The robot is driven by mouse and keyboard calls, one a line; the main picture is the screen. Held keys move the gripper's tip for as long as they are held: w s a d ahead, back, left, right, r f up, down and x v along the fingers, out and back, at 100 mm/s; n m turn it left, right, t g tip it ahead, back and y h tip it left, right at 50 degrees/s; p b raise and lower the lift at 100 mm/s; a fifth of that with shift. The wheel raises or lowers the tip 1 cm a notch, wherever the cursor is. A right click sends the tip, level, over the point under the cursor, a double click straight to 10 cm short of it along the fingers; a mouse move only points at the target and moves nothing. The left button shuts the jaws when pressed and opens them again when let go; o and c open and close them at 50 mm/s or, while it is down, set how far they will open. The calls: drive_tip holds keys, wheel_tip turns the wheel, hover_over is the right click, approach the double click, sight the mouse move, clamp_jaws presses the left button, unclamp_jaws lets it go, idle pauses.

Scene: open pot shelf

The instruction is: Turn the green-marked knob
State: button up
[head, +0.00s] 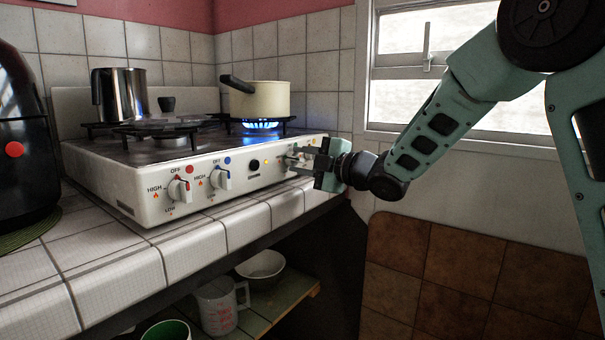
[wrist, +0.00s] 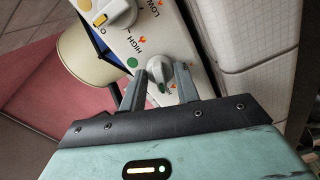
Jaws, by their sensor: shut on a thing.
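The green-marked knob (wrist: 160,70) is a grey-white knob on the stove's front panel, with a green dot (wrist: 132,62) and the word HIGH printed beside it in the wrist view. My gripper (wrist: 159,78) has one finger on each side of this knob and is shut on it. In the head view my gripper (head: 298,160) is at the right end of the stove front (head: 130,195), and its fingers largely hide the knob there.
A yellow-marked knob (wrist: 117,13) is beside it. Red-marked (head: 180,190) and blue-marked (head: 222,180) knobs are further left. A cream pot (head: 260,103) stands over a blue flame; a steel pot (head: 119,95) stands behind left. Bowls and a measuring cup (head: 222,305) sit on the shelf below.

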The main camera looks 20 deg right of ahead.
drive_tip(key=shift+n, duration=0.3)
idle(0.4)
drive_tip(key=o, duration=1)
drive_tip(key=shift+c, duration=0.2)
drive_tip(key=shift+s+d, duration=0.1)
drive_tip(key=shift+s, duration=0.05)
drive_tip(key=v, duration=1.7)
drive_tip(key=shift+p, duration=0.3)
